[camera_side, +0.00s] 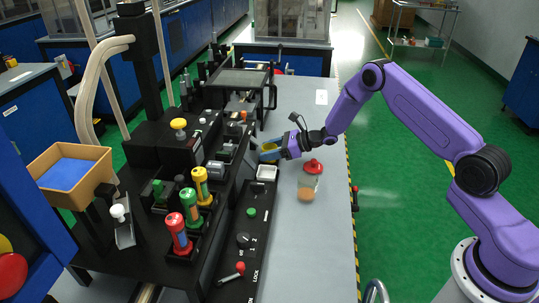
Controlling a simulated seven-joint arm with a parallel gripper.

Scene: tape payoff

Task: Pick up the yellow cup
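The yellow cup (269,147) is small in the view and partly covered by my gripper, near the inner edge of the grey table beside the black machine.
A clear jar with a red lid (313,167) stands to the right on the grey table (325,235). Colored-top cylinders (201,186) and a black control panel (240,245) are at left. The table's front right is clear.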

